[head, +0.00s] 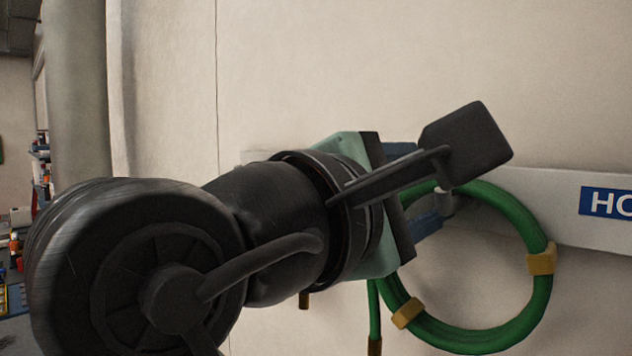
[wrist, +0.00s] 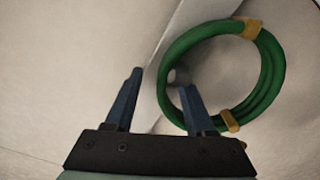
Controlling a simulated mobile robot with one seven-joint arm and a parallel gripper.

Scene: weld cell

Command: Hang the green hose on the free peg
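The green hose (head: 545,285) is a coil bound with tan bands. It hangs against the wall rail, and a loose end drops at its left in the head view. In the wrist view the coil (wrist: 271,75) lies around a grey peg (wrist: 180,76), whose tip shows just inside the ring; the peg (head: 446,204) is partly hidden in the head view. My gripper (wrist: 161,82) is open, its blue fingers well apart. The right finger overlaps the coil's edge; the left is clear of it. I cannot tell whether either touches the hose.
A pale rail (head: 515,205) with a blue sign (head: 606,202) runs along the wall. The wall above it is bare. A cluttered shelf and bench stand at the far left. My arm covers much of the head view.

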